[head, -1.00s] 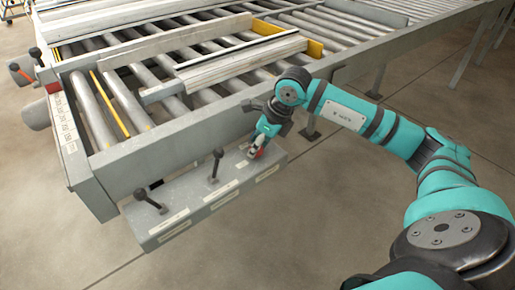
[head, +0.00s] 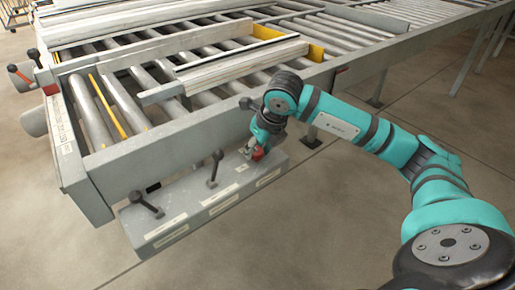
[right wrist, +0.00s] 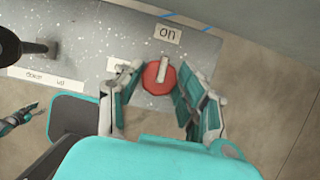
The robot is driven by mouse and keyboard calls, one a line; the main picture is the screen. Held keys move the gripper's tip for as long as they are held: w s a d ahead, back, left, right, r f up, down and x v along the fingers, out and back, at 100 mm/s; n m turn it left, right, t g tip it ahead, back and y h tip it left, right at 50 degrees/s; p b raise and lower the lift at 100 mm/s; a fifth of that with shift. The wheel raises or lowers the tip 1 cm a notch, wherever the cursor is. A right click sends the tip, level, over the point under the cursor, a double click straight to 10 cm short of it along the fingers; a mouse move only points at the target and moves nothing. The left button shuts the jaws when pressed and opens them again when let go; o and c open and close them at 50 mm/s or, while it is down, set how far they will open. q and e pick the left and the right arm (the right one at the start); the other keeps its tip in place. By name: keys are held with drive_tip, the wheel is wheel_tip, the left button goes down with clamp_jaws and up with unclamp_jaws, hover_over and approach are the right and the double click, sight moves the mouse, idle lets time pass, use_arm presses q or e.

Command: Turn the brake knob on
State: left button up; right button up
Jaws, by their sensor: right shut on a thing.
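The brake knob is a round red knob (right wrist: 157,78) with a white pointer bar, on a speckled grey panel in the right wrist view. The pointer faces up the picture, toward the "on" label (right wrist: 168,34). Another small label left of the knob is partly hidden by a finger. My right gripper (right wrist: 159,95) is shut on the knob, one finger on each side. In the head view my right gripper (head: 257,150) is at the right end of the control box (head: 215,198), where a little red shows. My left gripper is not in the head view.
Two black-knobbed levers (head: 215,168) (head: 147,205) stand on the same box, left of the knob. A roller conveyor (head: 180,108) with long pale profiles (head: 240,65) lies behind it. The floor in front of the box is clear.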

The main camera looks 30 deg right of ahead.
drive_tip(key=o, duration=1.1)
drive_tip(key=shift+r, duration=0.1)
drive_tip(key=v, duration=1.2)
